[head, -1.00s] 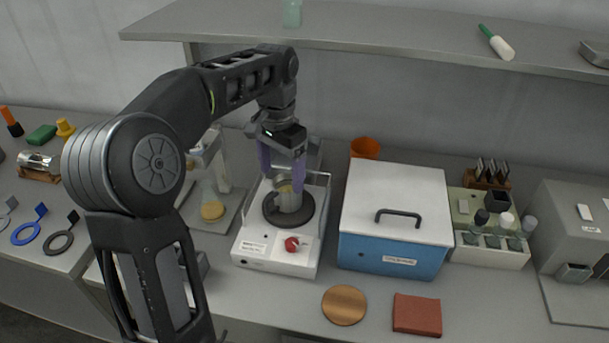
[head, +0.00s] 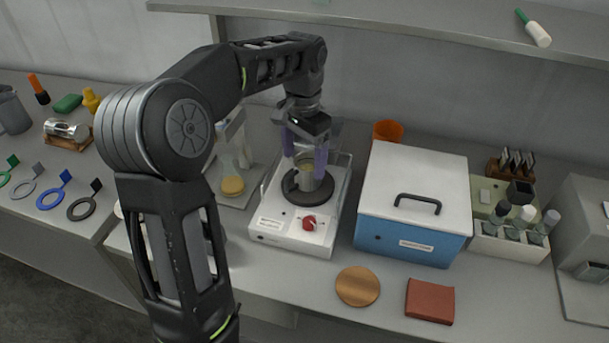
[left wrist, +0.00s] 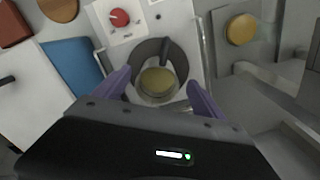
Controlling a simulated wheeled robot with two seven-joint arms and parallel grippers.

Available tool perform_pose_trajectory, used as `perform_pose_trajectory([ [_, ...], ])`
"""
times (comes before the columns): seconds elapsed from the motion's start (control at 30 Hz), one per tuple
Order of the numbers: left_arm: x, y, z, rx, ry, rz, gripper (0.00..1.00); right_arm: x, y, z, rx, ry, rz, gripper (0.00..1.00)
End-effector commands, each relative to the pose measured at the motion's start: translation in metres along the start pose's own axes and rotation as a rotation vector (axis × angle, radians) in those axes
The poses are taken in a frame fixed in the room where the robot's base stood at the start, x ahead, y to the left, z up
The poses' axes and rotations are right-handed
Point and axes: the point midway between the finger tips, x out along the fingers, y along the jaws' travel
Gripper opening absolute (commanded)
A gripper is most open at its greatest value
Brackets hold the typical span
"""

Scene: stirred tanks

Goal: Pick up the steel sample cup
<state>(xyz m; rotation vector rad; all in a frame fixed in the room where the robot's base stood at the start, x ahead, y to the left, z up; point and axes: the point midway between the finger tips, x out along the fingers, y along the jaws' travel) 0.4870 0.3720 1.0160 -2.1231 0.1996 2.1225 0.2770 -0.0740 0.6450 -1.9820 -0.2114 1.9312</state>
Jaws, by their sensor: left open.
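The steel sample cup (head: 308,180) stands upright on the dark round plate (head: 294,194) of a white stirrer (head: 275,228). Yellowish contents show in its mouth. In the left wrist view the cup (left wrist: 157,84) lies between my fingertips, with a dark handle-like part (left wrist: 165,50) beside it. My left gripper (head: 305,155) is open, pointing down from above at the cup, with one purple finger to each side. I cannot tell whether either finger touches it. My right gripper is out of view.
A blue box (head: 405,245) with a white lid stands right of the stirrer. A flask with a yellow base (head: 232,186) is on its left. A copper disc (head: 358,286) and a red-brown block (head: 430,301) lie in front. A shelf (head: 400,38) overhangs the back.

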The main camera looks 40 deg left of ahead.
Motion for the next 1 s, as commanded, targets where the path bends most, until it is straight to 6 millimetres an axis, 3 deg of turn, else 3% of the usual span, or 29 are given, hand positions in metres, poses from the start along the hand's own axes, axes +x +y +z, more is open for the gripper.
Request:
perform_pose_trajectory([
  [0.43,0.049,0.001,-0.001,-0.001,-0.002,0.000,0.80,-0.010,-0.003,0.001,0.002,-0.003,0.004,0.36],
  [1.0,0.051,0.002,-0.001,0.000,0.000,0.000,0.80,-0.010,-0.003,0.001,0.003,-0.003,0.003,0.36],
])
